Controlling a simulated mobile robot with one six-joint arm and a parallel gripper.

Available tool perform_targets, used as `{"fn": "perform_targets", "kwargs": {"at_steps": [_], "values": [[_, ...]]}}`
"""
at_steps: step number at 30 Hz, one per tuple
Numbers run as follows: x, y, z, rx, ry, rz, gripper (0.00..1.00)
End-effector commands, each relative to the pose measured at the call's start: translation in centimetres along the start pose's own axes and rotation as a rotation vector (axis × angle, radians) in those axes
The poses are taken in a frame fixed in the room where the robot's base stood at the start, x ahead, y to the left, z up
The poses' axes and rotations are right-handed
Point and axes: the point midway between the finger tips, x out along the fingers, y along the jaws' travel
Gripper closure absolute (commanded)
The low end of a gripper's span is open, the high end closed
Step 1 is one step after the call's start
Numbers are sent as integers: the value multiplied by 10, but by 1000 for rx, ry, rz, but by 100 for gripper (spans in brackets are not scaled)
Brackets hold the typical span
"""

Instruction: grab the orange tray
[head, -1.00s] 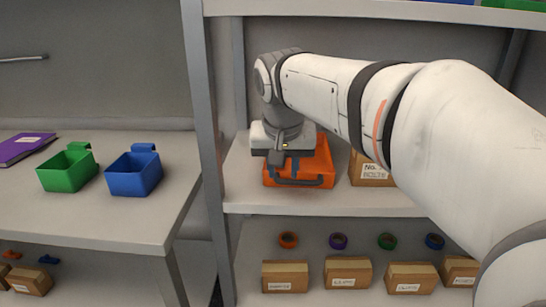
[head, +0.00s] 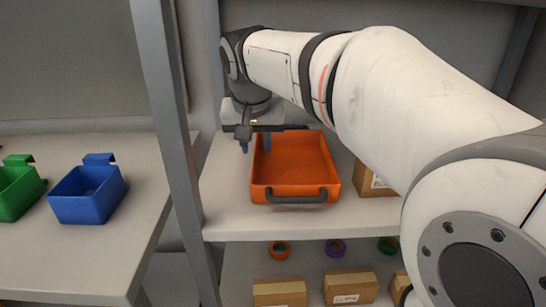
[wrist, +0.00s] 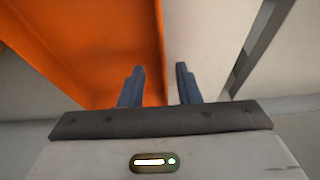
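The orange tray (head: 305,165) sits on the middle shelf in the head view, with a dark handle on its front side and another partly seen at the back. It looks empty. My gripper (head: 256,144) points down at the tray's left side, near the back. In the wrist view the tray (wrist: 95,45) fills the upper left. My gripper (wrist: 160,68) is open there, with the tray's side wall edge running between its two fingers. One finger is over the tray's inside and the other is outside. I cannot tell whether either finger touches the wall.
A grey shelf post (head: 168,120) stands close to the left. A cardboard box (head: 372,180) is right of the tray. Blue (head: 88,190) and green (head: 18,190) bins stand on the left table. Tape rolls and boxes (head: 350,286) are on the lower shelf.

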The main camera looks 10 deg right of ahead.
Motion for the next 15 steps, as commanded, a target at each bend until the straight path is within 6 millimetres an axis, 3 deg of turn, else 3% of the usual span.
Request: {"fn": "perform_targets", "kwargs": {"at_steps": [10,15], "values": [[47,-5,-4,-3,-1,0,70],[50,-6,-5,-4,1,-2,70]]}}
